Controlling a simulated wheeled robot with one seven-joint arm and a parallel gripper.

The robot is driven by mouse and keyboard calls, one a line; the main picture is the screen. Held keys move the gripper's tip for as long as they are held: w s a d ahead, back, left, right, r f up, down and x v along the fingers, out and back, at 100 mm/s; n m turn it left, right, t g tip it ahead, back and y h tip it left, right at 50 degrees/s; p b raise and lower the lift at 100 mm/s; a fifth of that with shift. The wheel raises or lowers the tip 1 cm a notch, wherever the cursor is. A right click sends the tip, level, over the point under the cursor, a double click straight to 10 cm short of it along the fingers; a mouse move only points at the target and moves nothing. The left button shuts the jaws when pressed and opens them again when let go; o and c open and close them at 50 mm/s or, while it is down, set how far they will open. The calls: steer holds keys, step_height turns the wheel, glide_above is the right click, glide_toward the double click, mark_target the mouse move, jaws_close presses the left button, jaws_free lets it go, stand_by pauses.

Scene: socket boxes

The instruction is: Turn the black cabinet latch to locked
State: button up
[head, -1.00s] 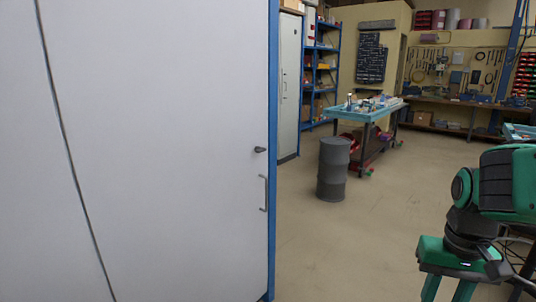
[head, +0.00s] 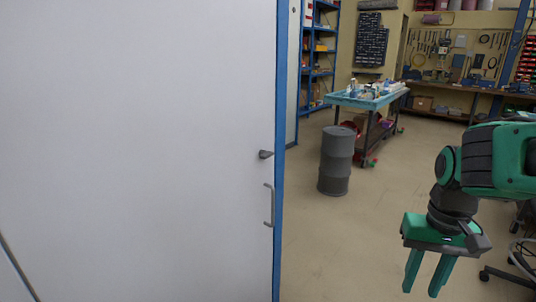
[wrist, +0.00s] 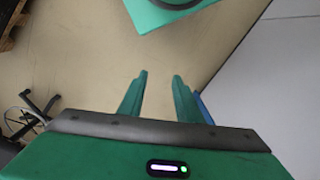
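The black latch (head: 265,154) is a small dark knob with a short lever on the white cabinet door (head: 150,120), near its right edge. Its lever looks roughly level, pointing to the right. A grey handle (head: 270,205) is just below it. My green gripper (head: 422,290) hangs at the right of the head view, pointing down, well apart from the latch. In the wrist view my gripper (wrist: 160,80) shows two separated fingers with nothing between them. The latch is not seen in the wrist view.
A blue frame edge (head: 280,200) borders the door. A grey drum (head: 337,160) and a blue-topped cart (head: 370,98) stand behind on the right. A black chair base (head: 505,275) is at the lower right. The floor (head: 350,240) between door and gripper is clear.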

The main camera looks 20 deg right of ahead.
steer(key=shift+w+a, duration=0.15)
steer(key=shift+w, duration=0.2)
steer(key=shift+o, duration=1.2)
steer(key=o, duration=0.5)
steer(key=shift+s+r, duration=0.15)
steer(key=shift+s, duration=0.1)
steer(key=n+t+y, duration=1.1)
steer(key=n+t, duration=0.3)
steer(key=t, duration=0.1)
glide_toward(270, 155)
steer(key=x, duration=0.8)
steer(key=shift+w+a, duration=0.15)
steer(key=shift+c, duration=0.4)
